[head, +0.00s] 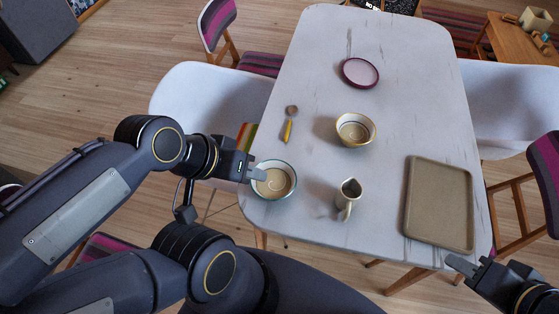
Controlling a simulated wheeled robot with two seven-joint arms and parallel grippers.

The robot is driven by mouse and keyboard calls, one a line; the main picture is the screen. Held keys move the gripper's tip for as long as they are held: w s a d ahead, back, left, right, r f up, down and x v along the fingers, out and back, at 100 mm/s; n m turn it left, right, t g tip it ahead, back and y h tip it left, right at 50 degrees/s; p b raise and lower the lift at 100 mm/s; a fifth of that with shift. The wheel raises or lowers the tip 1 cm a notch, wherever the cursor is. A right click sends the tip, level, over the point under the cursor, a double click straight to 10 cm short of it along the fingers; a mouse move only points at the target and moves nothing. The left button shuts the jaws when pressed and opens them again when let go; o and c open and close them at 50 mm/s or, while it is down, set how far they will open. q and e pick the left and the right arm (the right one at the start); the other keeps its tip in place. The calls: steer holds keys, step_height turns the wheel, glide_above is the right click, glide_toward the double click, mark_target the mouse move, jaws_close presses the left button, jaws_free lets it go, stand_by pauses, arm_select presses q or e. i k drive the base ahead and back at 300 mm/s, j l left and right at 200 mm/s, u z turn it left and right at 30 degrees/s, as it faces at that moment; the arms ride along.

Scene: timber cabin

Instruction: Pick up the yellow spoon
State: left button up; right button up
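The yellow spoon (288,127) lies on the white table (390,110), left of centre, with its brownish bowl end away from me and its yellow handle towards me. My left gripper (260,174) is at the table's left edge, nearer to me than the spoon and apart from it. Its tip overlaps the rim of a cream bowl with a green rim (280,190) in the picture; whether they touch is unclear. My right gripper (465,264) is beyond the table's near right corner, far from the spoon. The finger gap of both grippers is hard to make out.
A small jug (348,192), a patterned bowl (355,130), a purple-rimmed plate (360,73) and a tan tray (440,205) stand on the table. A striped thing (247,137) shows beside my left gripper. The tabletop around the spoon is clear. Chairs flank the table.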

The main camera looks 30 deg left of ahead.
mark_target(292, 110)
steer(key=u, duration=0.4)
steer(key=j+u, duration=0.1)
steer(key=u, duration=0.75)
steer(key=j+u, duration=0.1)
steer(key=u, duration=0.3)
steer(key=i+j+u, duration=0.15)
steer(key=i+j, duration=0.1)
steer(key=j, duration=0.1)
